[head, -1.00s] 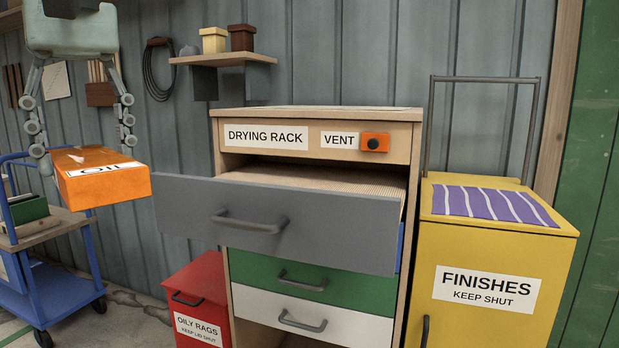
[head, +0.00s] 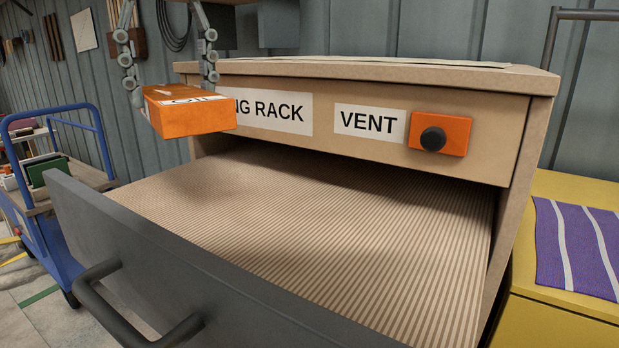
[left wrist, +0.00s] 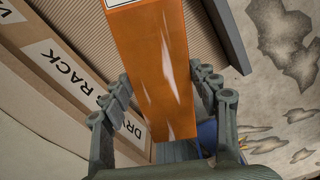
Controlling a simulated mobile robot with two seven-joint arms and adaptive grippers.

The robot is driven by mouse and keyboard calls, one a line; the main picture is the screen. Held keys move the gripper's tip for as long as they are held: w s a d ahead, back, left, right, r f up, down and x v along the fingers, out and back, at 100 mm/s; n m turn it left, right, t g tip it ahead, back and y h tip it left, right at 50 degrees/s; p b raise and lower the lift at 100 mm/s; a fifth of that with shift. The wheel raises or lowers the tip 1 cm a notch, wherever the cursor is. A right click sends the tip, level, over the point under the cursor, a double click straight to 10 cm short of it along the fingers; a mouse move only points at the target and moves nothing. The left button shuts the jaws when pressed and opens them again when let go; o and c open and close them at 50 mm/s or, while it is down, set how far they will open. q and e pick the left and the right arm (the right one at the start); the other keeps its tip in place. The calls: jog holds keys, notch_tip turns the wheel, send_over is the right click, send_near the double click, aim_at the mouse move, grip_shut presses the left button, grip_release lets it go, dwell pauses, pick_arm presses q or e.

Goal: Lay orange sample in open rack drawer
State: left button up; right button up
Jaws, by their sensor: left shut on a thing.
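The orange sample (head: 193,116) is a block with a white label on top, partly reading "OIL". My left gripper (head: 168,84) is shut on it and holds it in the air over the left part of the open rack drawer, in front of the rack's label. In the left wrist view the orange sample (left wrist: 160,70) lies between the two fingers of my left gripper (left wrist: 160,95). The open drawer has a dark grey front (head: 190,268) and a striped, empty-looking bed (head: 330,220); its back is in shadow. My right gripper is not in view.
The drying rack's top panel (head: 375,82) overhangs the back of the drawer, with an orange vent button box (head: 458,135) on it. A blue cart (head: 62,225) stands at left. A yellow cabinet (head: 560,300) with a purple striped cloth (head: 580,250) stands at right.

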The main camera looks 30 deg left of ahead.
pick_arm(q)
jog(key=d+f, duration=0.1)
jog(key=d, duration=0.1)
jog(key=d+f, duration=0.2)
jog(key=d, duration=0.1)
jog(key=d+f, duration=0.1)
jog(key=d, duration=0.1)
jog(key=shift+s+d+f+b, duration=0.2)
jog(key=shift+s+f+b, duration=0.15)
jog(key=shift+f, duration=0.05)
jog(key=shift+d+f+b, duration=0.45)
jog(key=shift+d+b, duration=0.05)
jog(key=shift+d, duration=0.3)
jog(key=shift+d+f+b, duration=0.3)
jog(key=shift+d+b, duration=0.05)
jog(key=shift+d, duration=0.15)
jog(key=shift+d+f+b, duration=0.25)
jog(key=shift+d+b, duration=0.05)
jog(key=shift+d, duration=0.35)
notch_tip(320, 180, down, 4)
jog(key=shift+r+b, duration=0.15)
jog(key=shift+b, duration=1)
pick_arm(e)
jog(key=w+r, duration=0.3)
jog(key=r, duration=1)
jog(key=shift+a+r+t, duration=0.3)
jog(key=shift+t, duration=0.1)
pick_arm(q)
jog(key=shift+f, duration=0.2)
